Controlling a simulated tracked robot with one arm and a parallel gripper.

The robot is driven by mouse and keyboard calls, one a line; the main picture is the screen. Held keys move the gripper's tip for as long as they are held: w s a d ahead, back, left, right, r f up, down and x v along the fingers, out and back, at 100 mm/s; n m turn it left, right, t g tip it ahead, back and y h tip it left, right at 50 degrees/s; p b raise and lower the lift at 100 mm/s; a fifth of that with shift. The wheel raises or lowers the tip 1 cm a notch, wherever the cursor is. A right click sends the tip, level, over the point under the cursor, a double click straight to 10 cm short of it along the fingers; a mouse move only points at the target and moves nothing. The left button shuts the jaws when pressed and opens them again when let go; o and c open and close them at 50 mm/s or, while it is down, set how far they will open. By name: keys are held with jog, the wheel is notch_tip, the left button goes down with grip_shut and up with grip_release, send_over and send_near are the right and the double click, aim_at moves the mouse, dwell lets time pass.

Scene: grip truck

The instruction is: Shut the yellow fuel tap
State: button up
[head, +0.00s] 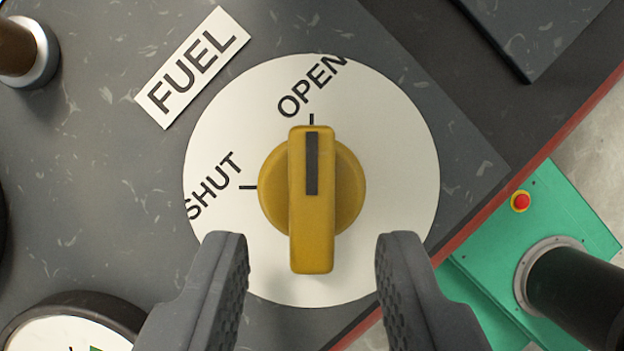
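The yellow fuel tap (311,225) is a round knob with a raised bar handle, set in the middle of a white round dial (400,170). A black stripe on the handle points up to the mark by the word OPEN (312,86). The word SHUT (213,186) and its mark lie to the left of the knob. My gripper (312,245) is open, with one dark finger on each side of the handle's lower end. Both fingers are apart from the handle, and nothing is between them but the handle. How far above the dial the fingertips are, I cannot tell.
A white FUEL label (192,67) is on the grey panel above left of the dial. A gauge (70,325) is at the bottom left, and a brown-black knob (25,50) at the top left. Beyond the panel's red edge, a green machine (545,215) carries a red button.

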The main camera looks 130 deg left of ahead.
jog(key=shift+w+d+f, duration=0.2)
jog(key=shift+f, duration=0.4)
jog(key=shift+c, duration=0.3)
grip_shut()
